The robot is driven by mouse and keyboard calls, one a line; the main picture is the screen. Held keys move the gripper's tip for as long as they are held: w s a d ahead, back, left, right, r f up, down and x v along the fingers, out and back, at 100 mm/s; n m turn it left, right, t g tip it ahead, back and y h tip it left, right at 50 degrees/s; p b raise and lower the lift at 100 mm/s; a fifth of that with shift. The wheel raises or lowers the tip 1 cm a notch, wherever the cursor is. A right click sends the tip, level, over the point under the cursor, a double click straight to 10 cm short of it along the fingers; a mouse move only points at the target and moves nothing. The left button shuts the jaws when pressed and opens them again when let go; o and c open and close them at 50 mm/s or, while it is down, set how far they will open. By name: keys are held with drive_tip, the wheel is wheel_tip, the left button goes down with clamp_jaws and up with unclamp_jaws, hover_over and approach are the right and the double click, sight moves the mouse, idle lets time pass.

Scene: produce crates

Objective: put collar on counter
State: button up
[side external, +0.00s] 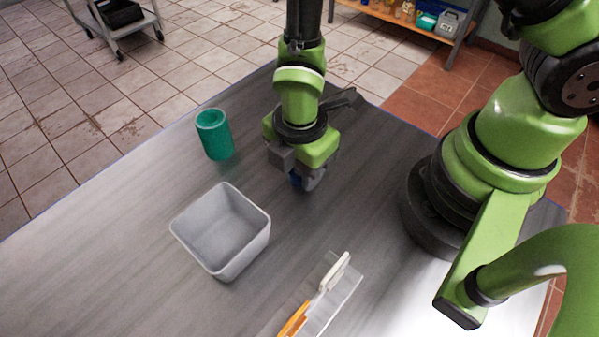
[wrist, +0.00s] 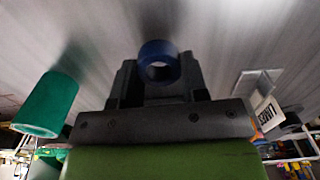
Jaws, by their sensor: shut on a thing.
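The collar (wrist: 158,62) is a small dark blue ring. In the wrist view it sits between the jaws of my gripper (wrist: 160,84), with its hole facing the camera. My gripper is shut on it. In the side external view my gripper (side external: 300,180) points down, low over the grey counter (side external: 130,220). Only a small blue patch of the collar (side external: 295,181) shows there, the rest hidden by the jaws. I cannot tell whether the collar touches the counter.
A green cup (side external: 216,136) stands left of my gripper, and an empty grey bin (side external: 247,246) is in front of it to the left. A clear holder (side external: 345,288) with white and orange items lies nearer the front. The counter around my gripper is bare.

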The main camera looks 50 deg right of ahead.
drive_tip(key=shift+f, duration=1.05)
drive_tip(key=o, duration=1)
drive_tip(key=shift+f, duration=0.1)
drive_tip(key=d+r+m+t+y, duration=0.15)
drive_tip(key=r+m, duration=0.25)
drive_tip(key=r, duration=0.4)
drive_tip(key=s+d+r+m+t, duration=0.1)
drive_tip(key=d+r+m, duration=0.15)
drive_tip(key=r, duration=0.55)
drive_tip(key=d+r+m+t, duration=0.1)
drive_tip(key=d+r+m, duration=0.1)
drive_tip(key=r+m, duration=0.5)
drive_tip(key=shift+s+d+r+m+t+y, duration=0.1)
drive_tip(key=shift+s+d+r+m+t, duration=0.5)
drive_tip(key=shift+s+r+m, duration=0.65)
drive_tip(key=shift+s+d+r+m+t+y, duration=0.1)
drive_tip(key=shift+s+d+r+m+t, duration=0.75)
drive_tip(key=shift+r+m, duration=0.7)
drive_tip(key=shift+s+d+r+m+t+y, duration=0.1)
drive_tip(key=shift+s+d+r+m+t, duration=0.3)
drive_tip(key=shift+s+r+m, duration=1)
